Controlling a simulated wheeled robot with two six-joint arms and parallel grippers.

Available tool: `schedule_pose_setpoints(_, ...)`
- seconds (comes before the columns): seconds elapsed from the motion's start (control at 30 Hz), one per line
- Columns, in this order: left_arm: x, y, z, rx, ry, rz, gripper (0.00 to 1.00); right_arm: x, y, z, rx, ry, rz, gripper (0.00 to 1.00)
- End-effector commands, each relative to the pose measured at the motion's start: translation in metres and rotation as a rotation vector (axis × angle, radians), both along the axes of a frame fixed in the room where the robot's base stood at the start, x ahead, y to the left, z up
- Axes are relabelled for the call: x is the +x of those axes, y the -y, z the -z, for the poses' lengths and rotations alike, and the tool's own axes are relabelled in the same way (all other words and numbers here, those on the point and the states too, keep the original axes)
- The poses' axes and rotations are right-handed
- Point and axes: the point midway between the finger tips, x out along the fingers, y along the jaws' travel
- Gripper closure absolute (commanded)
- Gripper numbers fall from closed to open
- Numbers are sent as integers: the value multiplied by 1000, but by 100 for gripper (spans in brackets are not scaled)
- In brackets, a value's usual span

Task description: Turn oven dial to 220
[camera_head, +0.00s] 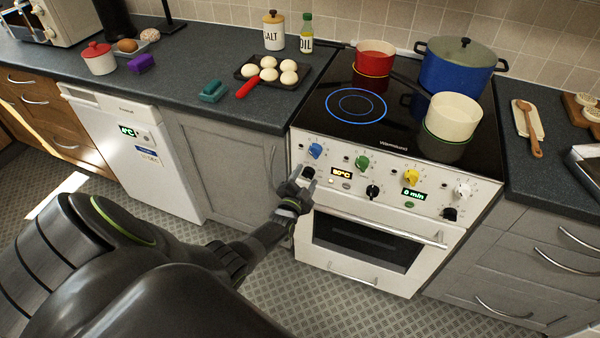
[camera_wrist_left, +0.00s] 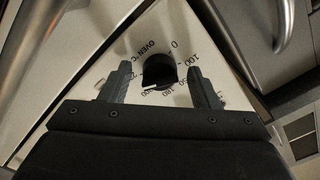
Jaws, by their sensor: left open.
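The oven dial (camera_wrist_left: 158,71) is a black knob on the white oven's control panel, with "OVEN °C" and a ring of temperatures printed around it. In the head view the dial (camera_head: 308,172) shows at the panel's left, just beyond my gripper. My left gripper (camera_head: 297,189) is at the panel. In the left wrist view its open fingers (camera_wrist_left: 160,80) stand on either side of the dial, with gaps visible. A pale mark shows at the dial's lower left, but its exact setting is hard to read. An orange display (camera_head: 343,173) appears to read 80°C.
Blue (camera_head: 316,150), green (camera_head: 362,162), yellow (camera_head: 411,177) and white (camera_head: 461,191) knobs line the panel. Another black knob (camera_head: 373,192) is to the right. The oven door handle (camera_head: 385,228) projects below. Pots, including a blue pot (camera_head: 457,72), stand on the hob.

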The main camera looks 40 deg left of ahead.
Motion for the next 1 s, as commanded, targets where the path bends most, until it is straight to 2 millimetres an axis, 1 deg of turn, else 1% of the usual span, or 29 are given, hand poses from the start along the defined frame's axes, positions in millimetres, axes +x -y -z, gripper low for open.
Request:
schedule_pose_setpoints(0.17, -18, 4, -1, -2, -3, 0, 44, 0, 0, -8, 0, 0, 0, 76)
schedule_pose_setpoints(0.37, -55, 13, -1, -2, -3, -1, 44, 0, 0, -18, 0, 0, 0, 76)
schedule_pose_setpoints(0.53, -89, 21, -1, -3, -3, -1, 44, 0, 0, -23, 0, 0, 0, 76)
schedule_pose_setpoints(0.7, -123, 30, 1, -2, -4, -1, 44, 0, 0, -23, 0, 0, 0, 76)
schedule_pose_setpoints(0.8, -140, 34, 1, -1, -3, -1, 44, 0, -1, -23, 1, 0, 0, 76)
schedule_pose_setpoints(0.9, -154, 37, 2, -1, -3, -1, 44, 0, -1, -22, 1, 0, 0, 76)
schedule_pose_setpoints(1.0, -162, 39, 1, -1, -2, -1, 44, 0, -1, -22, 1, 0, 0, 76)
